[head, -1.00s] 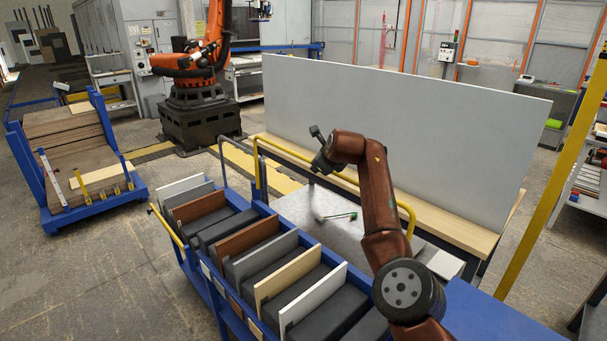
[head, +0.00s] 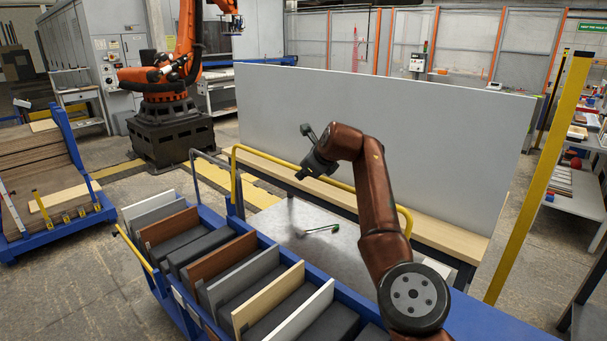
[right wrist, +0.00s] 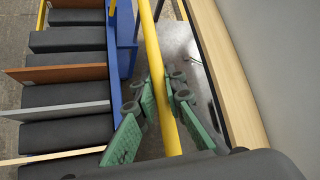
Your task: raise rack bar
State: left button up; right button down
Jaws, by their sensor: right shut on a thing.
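The yellow rack bar (head: 268,160) is a bent tube with a rounded corner at each end. It runs along the far side of the blue rack cart (head: 228,224), in front of the large pale board (head: 390,140). My right gripper (head: 303,174), on the brown arm, reaches down to the bar around its middle. In the right wrist view, the yellow bar (right wrist: 158,60) passes between the green pads of my right gripper (right wrist: 163,100), which is shut on it. The exact pad contact is hard to see. My left gripper is not in view.
Several thin panels (head: 280,290) stand in the cart between dark blocks. A yellow post (head: 535,185) stands at the right. Open floor (head: 75,285) lies at the left.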

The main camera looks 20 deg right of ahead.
jog(key=shift+a+r, duration=0.1)
jog(key=shift+r, duration=0.25)
jog(key=c, duration=2.2)
grip_release()
jog(key=shift+s+a, duration=0.1)
jog(key=shift+c, duration=0.2)
jog(key=shift+f, duration=0.3)
jog(key=shift+d, duration=0.25)
